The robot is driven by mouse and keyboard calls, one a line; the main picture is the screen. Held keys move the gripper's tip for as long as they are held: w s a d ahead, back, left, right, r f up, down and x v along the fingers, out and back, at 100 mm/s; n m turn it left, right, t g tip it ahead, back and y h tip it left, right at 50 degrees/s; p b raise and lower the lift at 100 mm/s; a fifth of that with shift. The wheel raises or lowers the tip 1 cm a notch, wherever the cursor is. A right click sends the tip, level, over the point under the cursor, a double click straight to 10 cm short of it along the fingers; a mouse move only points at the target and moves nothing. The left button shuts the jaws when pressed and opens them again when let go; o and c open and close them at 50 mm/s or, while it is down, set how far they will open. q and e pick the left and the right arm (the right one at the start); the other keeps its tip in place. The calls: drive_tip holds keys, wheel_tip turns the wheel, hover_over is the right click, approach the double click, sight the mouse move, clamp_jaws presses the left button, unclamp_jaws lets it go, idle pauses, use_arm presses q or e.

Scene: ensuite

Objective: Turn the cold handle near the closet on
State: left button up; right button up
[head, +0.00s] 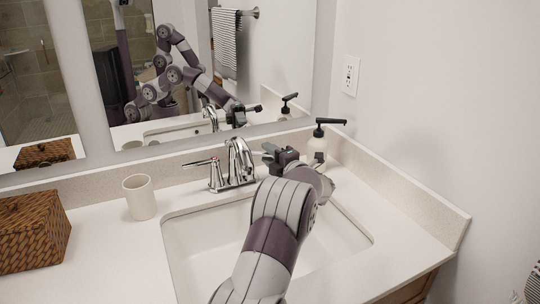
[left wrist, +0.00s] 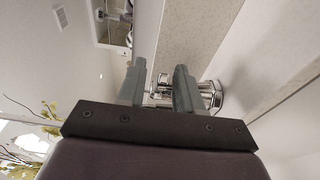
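The chrome faucet (head: 238,160) stands behind the sink basin. Its left handle (head: 202,163) has a red mark and points left. The right handle cannot be made out clearly in the head view, where my left gripper (head: 271,156) is just right of the spout. In the left wrist view, the gripper (left wrist: 160,82) has its two grey fingers apart. Chrome faucet parts (left wrist: 215,97) show between and beside the fingers; I cannot tell whether they touch. My right gripper is not in view.
A soap dispenser (head: 318,147) with a black pump stands close right of the gripper. A cup (head: 140,197) and a woven box (head: 30,232) are on the counter at left. The backsplash and mirror (head: 180,70) are close behind. The sink basin (head: 195,250) lies below my arm.

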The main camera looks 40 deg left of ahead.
use_arm(q)
clamp_jaws()
drive_tip(key=m+t+b, duration=0.1)
drive_tip(key=b, duration=0.1)
drive_tip(key=s+m+t+h+b, duration=0.1)
drive_tip(key=b, duration=0.2)
drive_tip(key=shift+s+d+f+t, duration=0.1)
drive_tip(key=shift+d+f+t, duration=0.1)
drive_tip(key=shift+f+t, duration=0.2)
drive_tip(key=shift+r+t+h, duration=0.2)
drive_tip(key=shift+t+h, duration=0.1)
drive_tip(key=shift+d+r, duration=0.1)
drive_tip(key=shift+r, duration=0.1)
unclamp_jaws()
drive_tip(key=v, duration=1.2)
drive_tip(key=shift+s+d, duration=0.3)
